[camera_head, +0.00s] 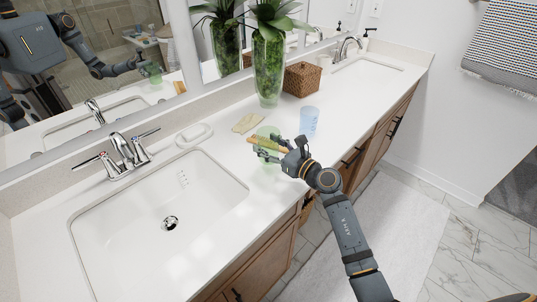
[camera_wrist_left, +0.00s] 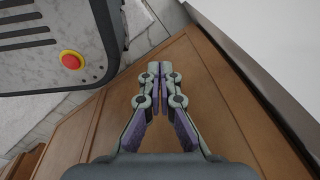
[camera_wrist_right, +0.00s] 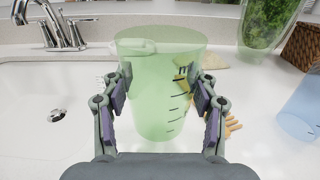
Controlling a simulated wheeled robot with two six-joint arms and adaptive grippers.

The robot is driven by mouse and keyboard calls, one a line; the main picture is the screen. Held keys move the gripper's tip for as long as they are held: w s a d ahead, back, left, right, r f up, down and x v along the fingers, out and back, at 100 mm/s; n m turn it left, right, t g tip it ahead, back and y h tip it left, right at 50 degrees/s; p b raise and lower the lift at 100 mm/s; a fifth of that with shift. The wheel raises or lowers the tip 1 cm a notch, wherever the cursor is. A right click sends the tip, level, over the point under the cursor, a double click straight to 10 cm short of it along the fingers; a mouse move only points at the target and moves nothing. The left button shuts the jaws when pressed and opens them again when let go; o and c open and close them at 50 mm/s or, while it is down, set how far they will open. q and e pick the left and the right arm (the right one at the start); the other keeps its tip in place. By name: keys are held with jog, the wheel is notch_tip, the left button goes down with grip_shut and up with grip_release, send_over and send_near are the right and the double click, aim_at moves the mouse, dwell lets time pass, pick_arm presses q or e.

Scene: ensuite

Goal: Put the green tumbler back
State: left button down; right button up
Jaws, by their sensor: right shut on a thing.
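The green tumbler (camera_head: 264,133) is translucent and upright over the counter, right of the near sink. My right gripper (camera_head: 277,150) is shut on it, and the fingers partly hide it. In the right wrist view the tumbler (camera_wrist_right: 158,85) stands between the two fingers (camera_wrist_right: 160,95), with dark marks on its side. I cannot tell whether its base touches the counter. My left gripper (camera_wrist_left: 160,72) is empty, its fingertips together, in front of a brown wooden cabinet front (camera_wrist_left: 235,100).
A blue tumbler (camera_head: 309,121) stands right of the green one. A beige cloth (camera_head: 248,123), soap dish (camera_head: 194,135), plant vase (camera_head: 268,70) and wicker box (camera_head: 302,79) are behind. Sinks lie near (camera_head: 130,215) and far (camera_head: 375,66). Counter is clear beyond the blue tumbler.

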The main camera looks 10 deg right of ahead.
jog(key=shift+w+f+b, duration=0.15)
jog(key=shift+f, duration=0.75)
jog(key=shift+w+f+b, duration=0.1)
jog(key=shift+f+b, duration=0.05)
jog(key=shift+f, duration=0.75)
jog(key=shift+f, duration=0.1)
jog(key=o, duration=1.3)
jog(key=shift+c, duration=0.2)
